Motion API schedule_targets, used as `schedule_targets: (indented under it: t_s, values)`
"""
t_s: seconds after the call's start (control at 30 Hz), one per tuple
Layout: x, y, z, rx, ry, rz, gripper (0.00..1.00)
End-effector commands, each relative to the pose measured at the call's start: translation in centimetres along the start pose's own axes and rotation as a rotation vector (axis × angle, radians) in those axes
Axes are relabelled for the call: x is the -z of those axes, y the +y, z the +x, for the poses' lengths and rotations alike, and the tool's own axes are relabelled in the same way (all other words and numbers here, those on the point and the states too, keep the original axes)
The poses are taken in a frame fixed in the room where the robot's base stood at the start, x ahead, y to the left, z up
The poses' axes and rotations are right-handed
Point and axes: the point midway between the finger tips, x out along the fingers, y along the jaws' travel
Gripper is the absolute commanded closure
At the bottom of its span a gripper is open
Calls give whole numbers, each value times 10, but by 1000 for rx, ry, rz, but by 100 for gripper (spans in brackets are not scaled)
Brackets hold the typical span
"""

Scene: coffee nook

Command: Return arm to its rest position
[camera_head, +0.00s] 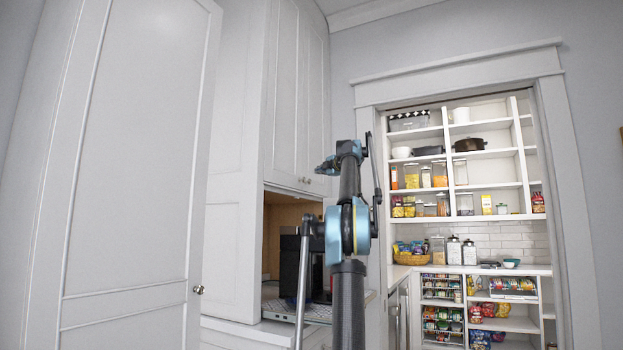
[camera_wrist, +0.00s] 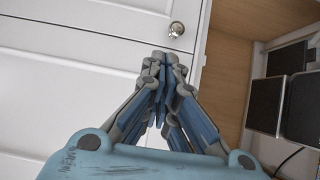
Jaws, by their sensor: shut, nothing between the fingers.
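My arm rises in the middle of the head view, in front of the open cabinet niche. My gripper (camera_wrist: 162,62) shows in the wrist view with its blue-grey fingers together and nothing between them. In the head view the end of my arm (camera_head: 330,166) points left, near the lower edge of the tall white cabinet (camera_head: 297,95). In the wrist view the fingers are in front of white cabinet doors, below a round silver knob (camera_wrist: 176,29). Whether the fingertips touch the door cannot be told.
A dark appliance (camera_head: 291,262) stands in the wooden niche behind my arm; dark boxes (camera_wrist: 264,104) show there in the wrist view. A white door (camera_head: 130,170) is at left. A stocked pantry (camera_head: 470,180) opens at right.

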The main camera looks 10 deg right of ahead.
Motion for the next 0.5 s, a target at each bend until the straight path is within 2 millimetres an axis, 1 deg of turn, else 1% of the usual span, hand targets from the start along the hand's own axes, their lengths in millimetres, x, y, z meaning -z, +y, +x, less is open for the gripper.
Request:
schedule_targets:
  t_s: [0.03,0.1,0.2,0.5]
  values:
    - [-5,0,-6,0,-3,0,100]
    - [-9,1,-12,0,-3,0,100]
    - [-12,0,-16,0,-1,0,100]
    - [-13,1,-19,-4,-7,5,100]
